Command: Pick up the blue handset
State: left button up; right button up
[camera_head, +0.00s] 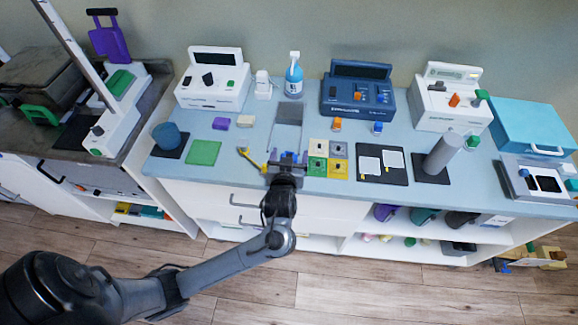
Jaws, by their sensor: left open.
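A small blue piece (377,128), which may be the blue handset, is on the counter in front of the navy console (356,92). It is too small to make out its shape. My left gripper (287,158) is open over the front of the counter, in front of a grey flat panel (288,115). It is left of and nearer than the blue piece, clearly apart from it. I see nothing held between its fingers. My right gripper is not in view.
An orange piece (337,124) lies left of the blue piece. Coloured square tiles (318,147) and a black mat (382,176) with white cards lie nearer. A grey cylinder (443,153) stands at right. White consoles (213,80) and a spray bottle (294,77) line the back.

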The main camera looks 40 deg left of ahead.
pick_arm(q)
jog(key=c, duration=1.1)
